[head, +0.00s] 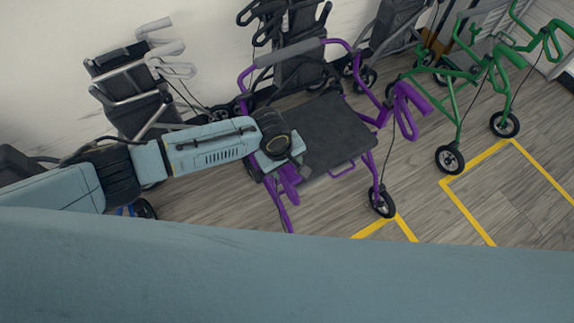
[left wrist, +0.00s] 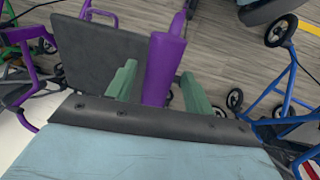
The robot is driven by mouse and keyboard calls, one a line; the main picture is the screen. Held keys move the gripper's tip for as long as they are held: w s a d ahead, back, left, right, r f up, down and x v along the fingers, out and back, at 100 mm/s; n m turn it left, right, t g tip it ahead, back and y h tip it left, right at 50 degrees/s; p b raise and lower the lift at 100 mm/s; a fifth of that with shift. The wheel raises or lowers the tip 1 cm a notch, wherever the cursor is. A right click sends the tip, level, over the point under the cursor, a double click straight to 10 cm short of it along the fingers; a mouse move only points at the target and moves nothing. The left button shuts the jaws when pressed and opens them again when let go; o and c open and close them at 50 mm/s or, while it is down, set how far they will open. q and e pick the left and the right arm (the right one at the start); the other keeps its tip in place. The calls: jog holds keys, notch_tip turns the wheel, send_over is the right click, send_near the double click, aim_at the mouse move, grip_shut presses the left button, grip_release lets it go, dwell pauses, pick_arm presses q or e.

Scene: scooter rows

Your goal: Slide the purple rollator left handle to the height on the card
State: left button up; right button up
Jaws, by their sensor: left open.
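The purple rollator (head: 370,163) stands on the wood floor in the middle of the head view, with a dark seat (head: 325,132). One purple handle (head: 408,108) is at its right side. My left gripper (head: 283,165) is over the other handle, at the picture's left side. In the left wrist view this purple handle (left wrist: 164,66) lies between the two green fingers of the left gripper (left wrist: 160,88). The fingers are open, one on each side; I cannot tell whether either touches it. A card with a height is not seen. My right gripper is not in view.
A green rollator (head: 455,100) stands to the right. Dark and grey walkers (head: 135,85) stand along the white wall behind. A blue frame (left wrist: 287,105) shows at the right of the left wrist view. Yellow floor lines (head: 470,215) mark clear floor at the front right.

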pick_arm(q)
jog(key=shift+f, duration=0.2)
grip_shut()
jog(key=shift+w+d+p, duration=0.25)
jog(key=shift+p, duration=0.35)
jog(key=shift+w+p, duration=0.1)
jog(key=shift+p, duration=0.3)
jog(key=shift+f+p, duration=0.5)
jog(key=shift+p, duration=0.05)
jog(key=shift+a+f, duration=0.15)
jog(key=shift+f, duration=0.35)
